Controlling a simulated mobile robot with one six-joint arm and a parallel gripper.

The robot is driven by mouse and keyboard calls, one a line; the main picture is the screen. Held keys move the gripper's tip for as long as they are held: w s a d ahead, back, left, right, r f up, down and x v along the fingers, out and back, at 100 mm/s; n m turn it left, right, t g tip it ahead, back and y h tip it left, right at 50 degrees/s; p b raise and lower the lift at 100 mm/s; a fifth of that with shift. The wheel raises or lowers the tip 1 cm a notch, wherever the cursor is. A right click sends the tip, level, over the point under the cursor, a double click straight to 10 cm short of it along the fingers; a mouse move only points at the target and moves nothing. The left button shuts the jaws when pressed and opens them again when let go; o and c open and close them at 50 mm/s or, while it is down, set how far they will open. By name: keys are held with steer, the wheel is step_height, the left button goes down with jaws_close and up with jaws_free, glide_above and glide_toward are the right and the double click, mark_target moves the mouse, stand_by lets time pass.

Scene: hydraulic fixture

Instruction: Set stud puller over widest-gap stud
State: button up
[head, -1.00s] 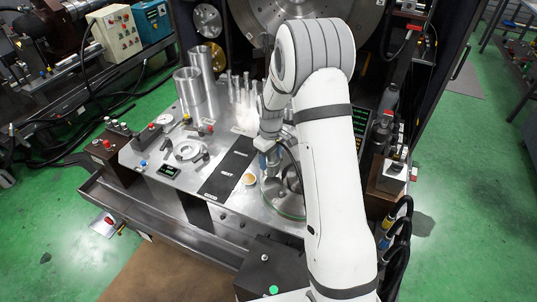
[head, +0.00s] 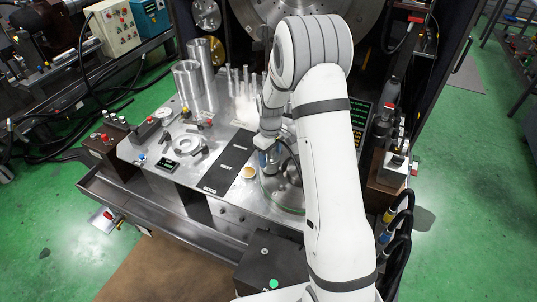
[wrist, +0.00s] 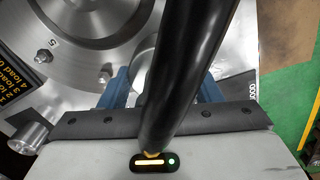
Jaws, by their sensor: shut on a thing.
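My gripper (head: 268,158) is low over the round metal fixture (head: 270,198) on the bench, partly hidden by my arm. In the wrist view its two blue fingers (wrist: 162,88) are shut on a silver cylinder (wrist: 143,68), which looks like the stud puller. A thick black hose runs across the middle of this view and hides much of the cylinder and its lower end. The round plate (wrist: 75,60) in the wrist view carries a small stud (wrist: 42,55) by the mark 5 and another stud (wrist: 105,73). I cannot tell whether the cylinder surrounds a stud.
Several upright rods (head: 246,84) and two tall metal cylinders (head: 188,85) stand at the back of the bench. A black labelled strip (head: 228,165) and a small brass-coloured disc (head: 249,172) lie left of the fixture. A short metal cylinder (wrist: 28,138) shows at the wrist view's left.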

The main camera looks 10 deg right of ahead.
steer(key=shift+f, duration=0.3)
steer(key=o, duration=1.7)
steer(key=shift+r+b, duration=0.4)
steer(key=shift+r, duration=3.5)
